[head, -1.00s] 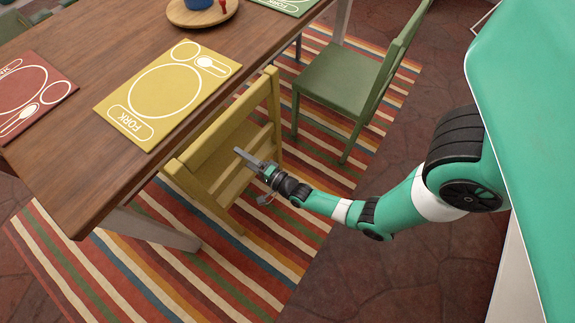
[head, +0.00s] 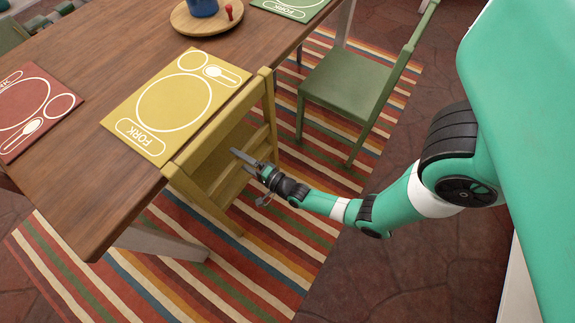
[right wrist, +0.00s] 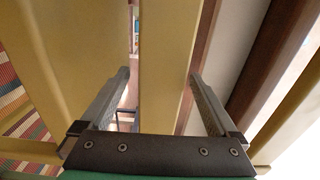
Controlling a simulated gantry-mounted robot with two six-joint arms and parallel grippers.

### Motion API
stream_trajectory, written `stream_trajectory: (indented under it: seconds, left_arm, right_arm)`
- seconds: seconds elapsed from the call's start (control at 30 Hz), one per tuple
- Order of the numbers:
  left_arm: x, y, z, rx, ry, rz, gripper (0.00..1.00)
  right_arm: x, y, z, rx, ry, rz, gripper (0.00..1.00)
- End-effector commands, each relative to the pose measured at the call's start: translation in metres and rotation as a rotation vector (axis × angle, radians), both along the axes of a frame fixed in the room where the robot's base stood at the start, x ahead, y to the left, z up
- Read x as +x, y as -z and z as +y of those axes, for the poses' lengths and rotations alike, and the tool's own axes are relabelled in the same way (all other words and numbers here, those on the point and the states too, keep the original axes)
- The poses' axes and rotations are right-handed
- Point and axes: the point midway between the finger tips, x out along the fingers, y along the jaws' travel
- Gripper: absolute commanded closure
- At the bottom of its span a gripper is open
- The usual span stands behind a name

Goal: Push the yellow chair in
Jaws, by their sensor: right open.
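The yellow chair (head: 256,98) stands at the table's near long side, its backrest close to the table edge by the yellow placemat (head: 178,103). Its seat is mostly hidden behind the backrest. My right gripper (head: 243,158) is at the chair's backrest, below the top rail. In the right wrist view my right gripper (right wrist: 160,78) has its fingers apart, with a yellow bar (right wrist: 165,60) of the chair showing between them. I cannot tell whether the fingers touch the bar. My left gripper is not in view.
The wooden table (head: 95,130) holds a red placemat (head: 40,108) and a round board (head: 215,20) with a blue cup (head: 203,7). A green chair (head: 350,85) stands to the right. A striped rug (head: 200,270) lies under the chairs.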

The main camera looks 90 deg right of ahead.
Motion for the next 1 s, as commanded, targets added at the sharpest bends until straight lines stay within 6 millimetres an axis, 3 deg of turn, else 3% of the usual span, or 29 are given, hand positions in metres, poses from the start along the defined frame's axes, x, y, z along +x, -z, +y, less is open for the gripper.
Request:
stream_trajectory:
  seconds: [0.47, 1.0]
  left_arm:
    - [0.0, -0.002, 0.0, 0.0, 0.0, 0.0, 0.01]
    - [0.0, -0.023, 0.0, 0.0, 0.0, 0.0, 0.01]
  right_arm:
    - [-0.003, -0.003, 0.002, -0.002, 0.0, -0.004, 0.05]
    - [-0.084, -0.003, 0.047, -0.001, -0.002, -0.002, 0.05]
